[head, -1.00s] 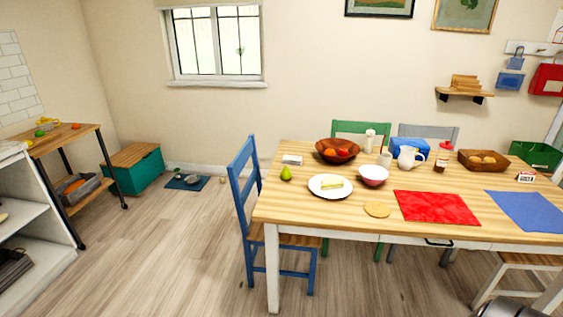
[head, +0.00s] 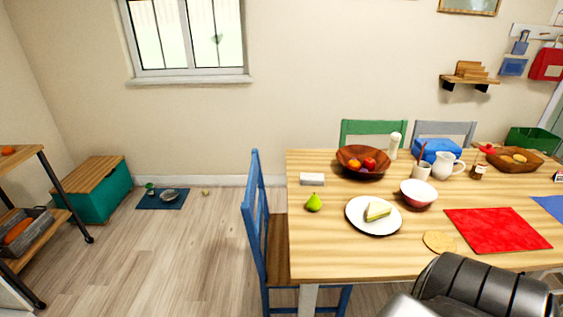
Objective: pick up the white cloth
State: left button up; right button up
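A small white folded-looking item (head: 312,179) lies near the left back edge of the wooden table (head: 340,254). It may be the white cloth, but it is too small to tell for sure. A dark ribbed part of my arm shows at the bottom right, in front of the table. Neither of my grippers shows.
A blue chair (head: 252,215) stands at the table's left end. A plate with cake (head: 360,224), a white-and-red bowl (head: 419,193) and a red mat (head: 500,230) are on the table.

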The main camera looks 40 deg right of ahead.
aim_at(305, 178)
jog(key=i, duration=2.8)
jog(key=z, duration=4.1)
